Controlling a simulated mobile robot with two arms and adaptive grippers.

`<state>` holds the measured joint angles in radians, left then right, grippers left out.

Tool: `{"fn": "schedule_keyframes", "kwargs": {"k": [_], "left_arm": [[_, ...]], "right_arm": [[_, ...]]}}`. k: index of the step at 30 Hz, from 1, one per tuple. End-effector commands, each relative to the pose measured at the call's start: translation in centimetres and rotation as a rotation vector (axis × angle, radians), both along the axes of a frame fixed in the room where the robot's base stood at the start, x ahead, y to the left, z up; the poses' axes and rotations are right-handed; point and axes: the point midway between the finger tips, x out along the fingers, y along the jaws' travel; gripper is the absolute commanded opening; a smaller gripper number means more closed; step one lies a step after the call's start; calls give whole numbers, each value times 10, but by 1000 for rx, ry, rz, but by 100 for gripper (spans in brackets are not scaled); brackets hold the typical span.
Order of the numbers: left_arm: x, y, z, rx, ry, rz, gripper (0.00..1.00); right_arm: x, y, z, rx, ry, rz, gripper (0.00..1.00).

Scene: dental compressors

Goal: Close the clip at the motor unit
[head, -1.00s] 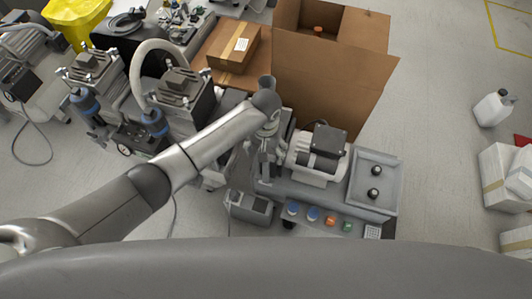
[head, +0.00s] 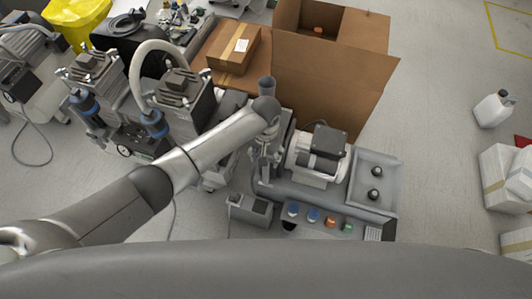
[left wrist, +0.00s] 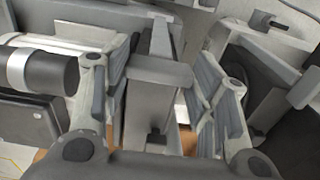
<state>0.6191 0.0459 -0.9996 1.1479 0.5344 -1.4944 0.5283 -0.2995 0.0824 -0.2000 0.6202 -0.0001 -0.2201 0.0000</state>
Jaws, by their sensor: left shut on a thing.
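The motor unit (head: 305,160), a pale cylinder with a dark box on top, stands on a grey base right of my left gripper. My left gripper (head: 262,160) points down beside the motor's left end, and my wrist partly hides that spot. In the left wrist view, my left gripper (left wrist: 157,85) has a finger on either side of a grey, block-like part (left wrist: 160,75) and is shut on it. This part looks like the clip, but its exact closing position cannot be told. My right gripper is not in view.
A tall open cardboard box (head: 325,85) stands right behind the motor unit. Compressor units (head: 180,95) stand to the left. Coloured knobs (head: 330,222) line the base's front.

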Motion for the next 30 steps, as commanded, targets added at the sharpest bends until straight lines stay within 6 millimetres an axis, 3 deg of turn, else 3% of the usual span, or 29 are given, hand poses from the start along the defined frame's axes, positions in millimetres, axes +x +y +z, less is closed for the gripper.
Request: {"fn": "schedule_keyframes", "kwargs": {"k": [11,30], "left_arm": [[0,0,3,0,2,-147,30],[0,0,2,-1,1,-739,30]], "right_arm": [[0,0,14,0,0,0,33],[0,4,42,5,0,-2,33]]}}
